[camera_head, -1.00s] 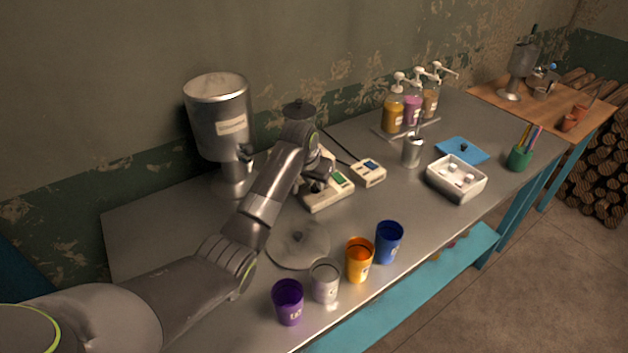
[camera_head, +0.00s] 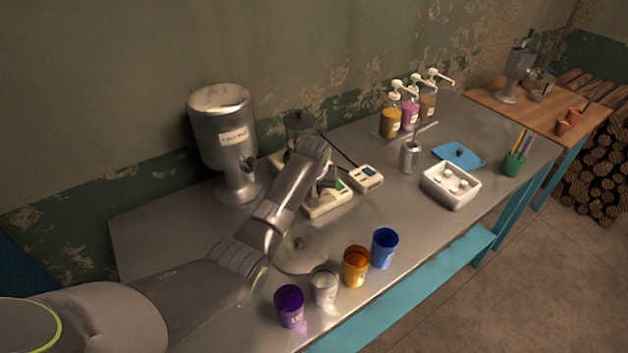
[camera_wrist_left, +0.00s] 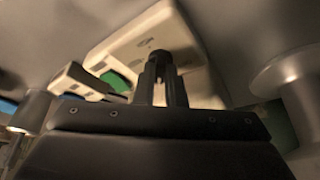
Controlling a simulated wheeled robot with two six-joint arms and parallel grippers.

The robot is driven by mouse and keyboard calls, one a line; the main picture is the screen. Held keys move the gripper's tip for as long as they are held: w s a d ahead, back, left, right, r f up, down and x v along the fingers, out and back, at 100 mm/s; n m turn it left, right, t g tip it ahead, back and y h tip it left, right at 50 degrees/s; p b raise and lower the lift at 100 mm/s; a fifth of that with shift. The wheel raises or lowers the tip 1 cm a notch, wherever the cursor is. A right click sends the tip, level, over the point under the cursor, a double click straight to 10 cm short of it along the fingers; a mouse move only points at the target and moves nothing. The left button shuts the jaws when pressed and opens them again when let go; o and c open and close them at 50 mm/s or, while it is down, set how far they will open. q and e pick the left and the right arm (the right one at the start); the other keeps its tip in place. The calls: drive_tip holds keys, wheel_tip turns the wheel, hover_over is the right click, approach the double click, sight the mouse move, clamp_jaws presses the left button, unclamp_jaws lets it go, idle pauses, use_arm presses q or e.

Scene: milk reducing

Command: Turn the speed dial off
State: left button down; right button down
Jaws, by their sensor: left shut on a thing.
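The cream-coloured device (camera_head: 330,207) with a green patch stands on the table behind the cups, partly hidden by my left arm. In the left wrist view its cream body (camera_wrist_left: 128,47) fills the upper middle, with the green patch (camera_wrist_left: 118,82) on its left. My left gripper (camera_wrist_left: 165,72) is shut on the small dark speed dial (camera_wrist_left: 160,56) on the device's face. Most of the dial is hidden between the fingers, so its setting cannot be read. In the head view the left gripper (camera_head: 327,190) is at the device, below the wrist. My right gripper is not in view.
Purple (camera_head: 289,307), grey (camera_head: 324,286), orange (camera_head: 356,266) and blue (camera_head: 384,248) cups line the front edge. A metal dispenser (camera_head: 222,130) stands behind my left arm. A small meter (camera_head: 366,178) and a white tray (camera_head: 451,195) lie to the right.

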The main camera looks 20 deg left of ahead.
use_arm(q)
drive_tip(key=shift+d+r+n+y+p, duration=0.15)
drive_tip(key=shift+n+p, duration=0.1)
drive_tip(key=shift+n, duration=0.2)
drive_tip(key=shift+r+n+y+p, duration=0.1)
drive_tip(key=shift+n+y+p, duration=0.1)
drive_tip(key=shift+n, duration=0.25)
drive_tip(key=shift+w+f+n+y, duration=0.15)
drive_tip(key=shift+n+y, duration=0.2)
drive_tip(key=shift+n, duration=0.55)
drive_tip(key=shift+d+n+g, duration=0.1)
drive_tip(key=shift+n+g, duration=0.2)
drive_tip(key=shift+n, duration=0.5)
drive_tip(key=shift+n+g+y, duration=0.4)
drive_tip(key=shift+n+y, duration=0.2)
drive_tip(key=shift+n, duration=0.6)
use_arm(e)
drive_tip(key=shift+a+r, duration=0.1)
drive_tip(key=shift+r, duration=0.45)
use_arm(q)
drive_tip(key=shift+w+b, duration=0.1)
drive_tip(key=shift+b, duration=0.2)
drive_tip(key=c, duration=1.5)
unclamp_jaws()
